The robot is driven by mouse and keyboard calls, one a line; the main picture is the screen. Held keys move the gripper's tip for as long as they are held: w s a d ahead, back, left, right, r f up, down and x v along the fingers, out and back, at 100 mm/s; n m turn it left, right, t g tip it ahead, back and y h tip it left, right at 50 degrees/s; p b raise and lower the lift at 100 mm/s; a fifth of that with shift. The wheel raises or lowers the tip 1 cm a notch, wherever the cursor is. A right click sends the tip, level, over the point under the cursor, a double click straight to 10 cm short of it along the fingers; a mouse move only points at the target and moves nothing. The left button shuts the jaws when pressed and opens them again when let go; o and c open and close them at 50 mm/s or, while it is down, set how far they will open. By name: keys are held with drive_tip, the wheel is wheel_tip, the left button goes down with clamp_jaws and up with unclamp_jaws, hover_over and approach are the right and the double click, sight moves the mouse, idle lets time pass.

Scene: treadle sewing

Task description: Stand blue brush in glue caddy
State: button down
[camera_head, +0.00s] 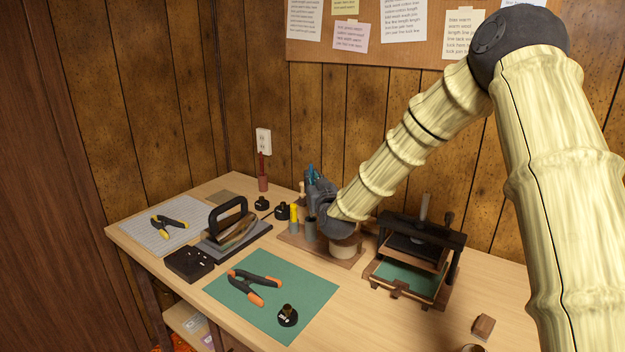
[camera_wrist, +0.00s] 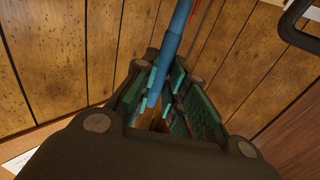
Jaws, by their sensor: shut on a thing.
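My gripper (camera_head: 316,190) is over the back of the table, with its fingers partly hidden by my wrist in the head view. In the wrist view my gripper (camera_wrist: 158,98) is shut on the blue brush (camera_wrist: 172,42), whose handle runs up between the green-padded fingers. A bit of blue, the brush (camera_head: 311,171), shows above my gripper in the head view. The glue caddy (camera_head: 345,262) is a brown wooden base with upright holders and a round tan pot. My gripper is above or just behind it; the brush's lower end is hidden.
A black-framed press (camera_head: 450,245) stands right of the caddy. A green mat (camera_head: 240,312) with an orange clamp (camera_head: 255,284) lies in front. The wood-panelled wall is close behind.

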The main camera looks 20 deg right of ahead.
drive_tip(key=shift+f+b, duration=1.55)
drive_tip(key=shift+f, duration=1.4)
drive_tip(key=c, duration=1.4)
unclamp_jaws()
drive_tip(key=shift+o, duration=0.2)
drive_tip(key=s, duration=1.2)
drive_tip(key=shift+a, duration=0.2)
